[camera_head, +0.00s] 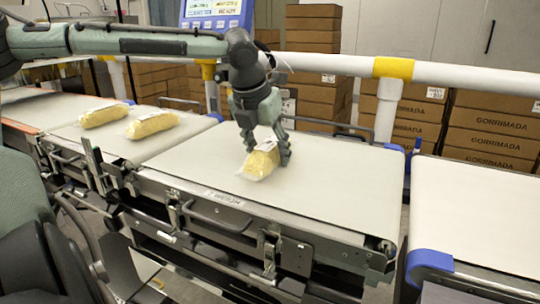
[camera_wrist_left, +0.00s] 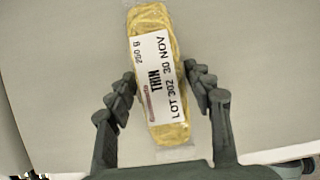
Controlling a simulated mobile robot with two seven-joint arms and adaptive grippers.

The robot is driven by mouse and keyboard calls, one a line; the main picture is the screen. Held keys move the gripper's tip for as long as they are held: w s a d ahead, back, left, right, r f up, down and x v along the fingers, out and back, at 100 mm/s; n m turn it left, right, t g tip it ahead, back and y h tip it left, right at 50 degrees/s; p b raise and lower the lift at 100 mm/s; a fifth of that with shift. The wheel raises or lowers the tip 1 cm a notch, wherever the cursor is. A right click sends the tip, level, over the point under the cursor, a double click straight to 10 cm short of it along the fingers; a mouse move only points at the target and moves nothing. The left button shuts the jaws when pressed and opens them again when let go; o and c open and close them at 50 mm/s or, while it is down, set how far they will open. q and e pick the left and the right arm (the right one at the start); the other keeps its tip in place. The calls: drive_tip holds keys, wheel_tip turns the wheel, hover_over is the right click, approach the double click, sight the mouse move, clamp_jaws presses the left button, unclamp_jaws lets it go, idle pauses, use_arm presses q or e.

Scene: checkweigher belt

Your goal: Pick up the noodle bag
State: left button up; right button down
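A yellow noodle bag (camera_head: 258,163) with clear ends lies on the middle belt under my left gripper (camera_head: 268,156). In the left wrist view the noodle bag (camera_wrist_left: 158,100) shows a white label reading "THIN" and "LOT 302 30 NOV". The fingers of my left gripper (camera_wrist_left: 160,105) stand open on either side of the bag's lower half. My right gripper is not in view.
Two more noodle bags, one farther left (camera_head: 103,115) and one nearer (camera_head: 152,124), lie on the left belt (camera_head: 75,135). A white rail (camera_head: 330,64) with yellow bands runs behind the belts. Stacked brown boxes (camera_head: 490,135) stand behind it. The right belt (camera_head: 480,215) is empty.

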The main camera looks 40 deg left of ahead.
use_arm(q)
drive_tip(key=c, duration=1)
